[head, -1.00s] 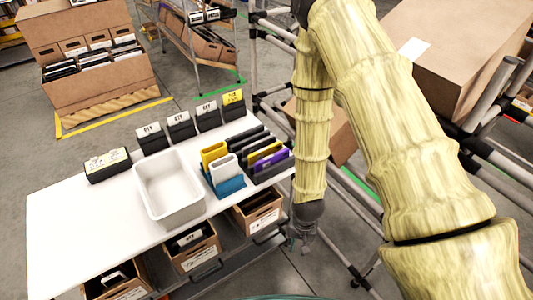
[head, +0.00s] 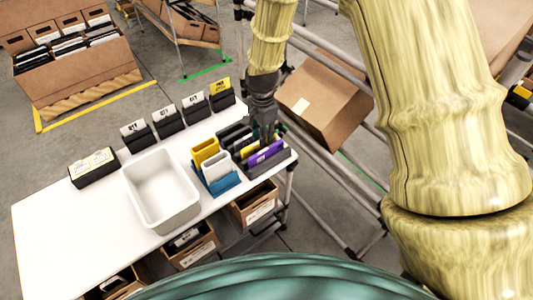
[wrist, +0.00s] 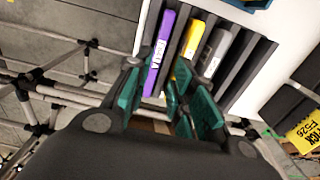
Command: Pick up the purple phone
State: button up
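The purple phone (head: 264,153) stands upright in a dark slotted rack (head: 284,157) at the right end of the white table. It also shows in the wrist view (wrist: 159,50), with a pale label on its edge. My gripper (head: 265,135) is above the rack, close to the phone. In the wrist view my gripper (wrist: 163,78) is open, with teal pads on its fingers. The phone's lower end appears between the fingers there. I cannot tell whether any finger touches it.
A yellow phone (wrist: 193,40) and a grey one (wrist: 218,50) stand beside it in the rack. A white bin (head: 160,190) and several black labelled boxes stand on the table (head: 70,235).

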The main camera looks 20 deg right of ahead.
aim_at(266, 149)
jog(key=shift+f, duration=1.55)
jog(key=shift+d+f+p, duration=0.35)
jog(key=shift+f+p, duration=0.15)
jog(key=shift+f, duration=0.4)
jog(key=shift+d+f+p, duration=0.3)
jog(key=shift+f+p, duration=0.15)
jog(key=shift+f, duration=1.35)
grip_shut()
